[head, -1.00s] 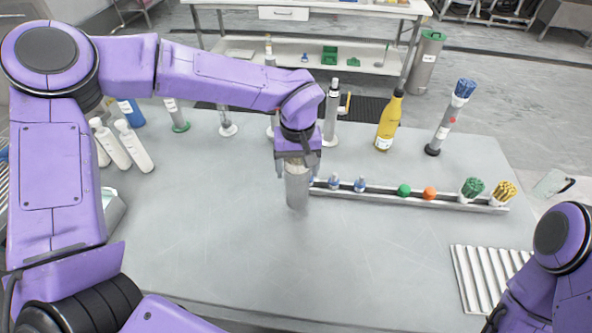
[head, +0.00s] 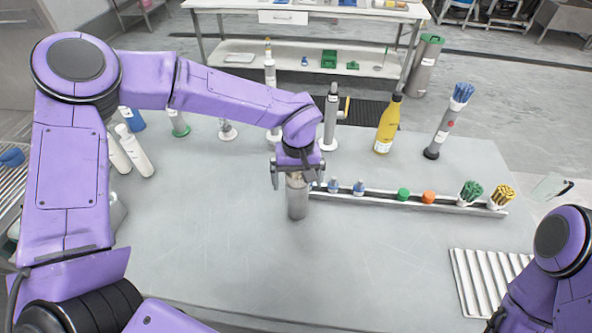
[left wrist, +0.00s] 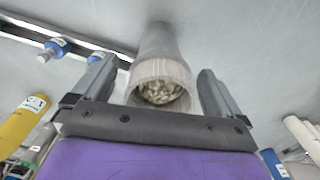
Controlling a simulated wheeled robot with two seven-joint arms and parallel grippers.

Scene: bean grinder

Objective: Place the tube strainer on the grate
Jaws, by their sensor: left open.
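The tube strainer (head: 297,203) is a grey upright cylinder standing on the table in front of the rail's left end. In the left wrist view the strainer (left wrist: 160,72) shows its open mouth, with pale bean-like pieces inside. My left gripper (head: 298,174) is above it, open, with one finger on each side of its upper end. The left wrist view shows a gap between each finger and the strainer. The grate (head: 484,280), a pale ribbed panel, lies at the front right, partly hidden by my right arm. My right gripper is not in view.
A long rail (head: 400,198) with small caps and brush-like bundles runs to the right of the strainer. A yellow bottle (head: 388,124) and a grey tube with blue bristles (head: 444,128) stand behind it. White bottles (head: 134,150) stand at the left. The front middle of the table is clear.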

